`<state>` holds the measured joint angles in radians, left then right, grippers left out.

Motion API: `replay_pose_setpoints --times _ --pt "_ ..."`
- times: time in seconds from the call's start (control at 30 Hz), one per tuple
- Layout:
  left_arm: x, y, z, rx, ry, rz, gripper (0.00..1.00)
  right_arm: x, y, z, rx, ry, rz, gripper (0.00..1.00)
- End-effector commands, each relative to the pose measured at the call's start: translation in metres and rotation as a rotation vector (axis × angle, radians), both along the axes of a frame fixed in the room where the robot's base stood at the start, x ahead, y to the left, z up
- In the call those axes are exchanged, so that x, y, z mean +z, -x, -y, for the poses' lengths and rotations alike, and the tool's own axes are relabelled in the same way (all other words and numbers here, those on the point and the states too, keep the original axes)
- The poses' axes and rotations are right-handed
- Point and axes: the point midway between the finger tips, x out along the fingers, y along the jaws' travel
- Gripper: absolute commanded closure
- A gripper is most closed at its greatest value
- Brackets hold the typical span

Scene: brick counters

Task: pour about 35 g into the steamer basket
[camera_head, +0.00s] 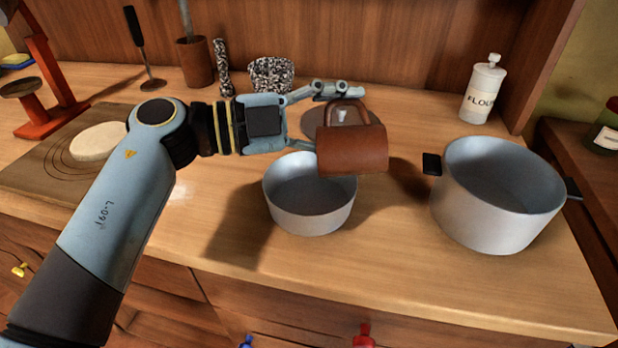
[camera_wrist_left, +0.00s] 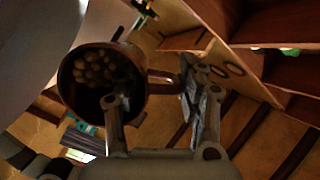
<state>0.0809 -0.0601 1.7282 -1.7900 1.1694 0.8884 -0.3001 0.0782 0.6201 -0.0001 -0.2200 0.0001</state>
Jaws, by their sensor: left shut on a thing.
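My left gripper (camera_head: 336,104) is shut on the handle of a brown mug (camera_head: 352,152), held above the counter. The handle points to the far side, and the mouth does not show in the head view. In the left wrist view the mug (camera_wrist_left: 72,104) shows its mouth, with several round brownish pieces inside. A grey, handleless round vessel (camera_head: 309,212), seemingly the steamer basket, stands below and slightly left of the mug. The mug overlaps its right rim in the picture. The visible part of its inside looks empty. My right gripper is out of view.
A large grey pot (camera_head: 490,215) with dark handles stands right. Behind the mug lies a grey lid (camera_head: 312,124). A flour canister (camera_head: 483,90), a speckled bowl (camera_head: 271,75) and a utensil pot (camera_head: 195,62) stand at the back. A board (camera_head: 40,170) with a pale disc lies left.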

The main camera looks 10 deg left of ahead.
Motion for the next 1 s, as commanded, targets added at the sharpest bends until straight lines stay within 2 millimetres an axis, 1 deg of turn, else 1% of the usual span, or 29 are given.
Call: replay_pose_setpoints --times 1.0 --pt "0.0018 -0.0042 -0.0011 -0.004 0.067 0.007 1.00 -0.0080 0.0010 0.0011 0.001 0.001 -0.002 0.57"
